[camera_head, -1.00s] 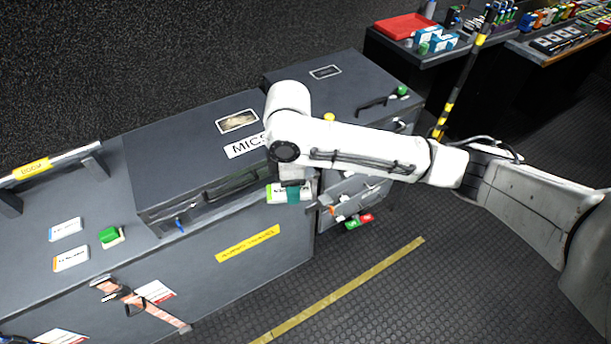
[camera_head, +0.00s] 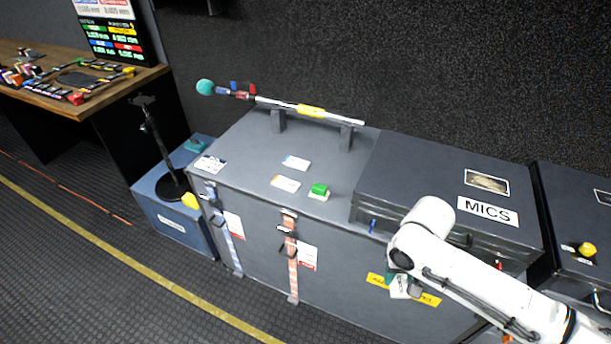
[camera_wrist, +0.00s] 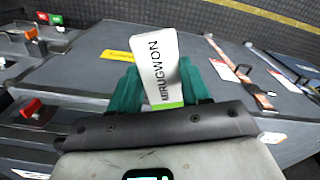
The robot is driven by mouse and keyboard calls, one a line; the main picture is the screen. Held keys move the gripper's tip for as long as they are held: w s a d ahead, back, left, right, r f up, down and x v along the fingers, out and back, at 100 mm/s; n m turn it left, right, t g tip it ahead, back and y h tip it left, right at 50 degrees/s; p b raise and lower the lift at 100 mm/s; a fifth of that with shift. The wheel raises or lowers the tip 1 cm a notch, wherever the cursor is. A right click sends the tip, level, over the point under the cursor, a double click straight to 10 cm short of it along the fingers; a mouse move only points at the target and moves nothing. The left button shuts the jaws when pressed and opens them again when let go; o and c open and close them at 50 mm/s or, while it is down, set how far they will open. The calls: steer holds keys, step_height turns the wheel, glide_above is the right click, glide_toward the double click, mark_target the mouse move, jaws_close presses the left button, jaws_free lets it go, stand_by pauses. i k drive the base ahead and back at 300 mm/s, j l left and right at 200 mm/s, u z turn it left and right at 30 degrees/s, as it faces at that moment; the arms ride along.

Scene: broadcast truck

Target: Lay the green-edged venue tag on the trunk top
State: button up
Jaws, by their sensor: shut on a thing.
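My gripper (camera_wrist: 162,92) is shut on a white tag with dark lettering and a green edge (camera_wrist: 158,62). The green edge lies toward the gripper's palm. In the head view the tag (camera_head: 400,288) shows small beside my gripper (camera_head: 393,280), in front of the trunk's front face and below its top edge. The grey trunk's top (camera_head: 245,160) is to the left of it. Two white tags, a back one (camera_head: 296,163) and a front one (camera_head: 285,184), lie on that top. The held tag's green edge is not clear in the head view.
A green button-like piece (camera_head: 319,189) sits near the trunk top's front edge. A dark case marked MICS (camera_head: 430,182) covers the right part. A pole on two supports (camera_head: 310,110) runs along the back. Bare top lies left of the tags.

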mark_target(249, 170)
steer(key=i+u, duration=0.1)
steer(key=u, duration=0.3)
steer(key=i+u, duration=0.1)
steer(key=u, duration=0.3)
steer(key=i+l+u, duration=0.1)
steer(key=u, duration=0.25)
steer(key=i+l+u, duration=0.1)
steer(key=u, duration=0.3)
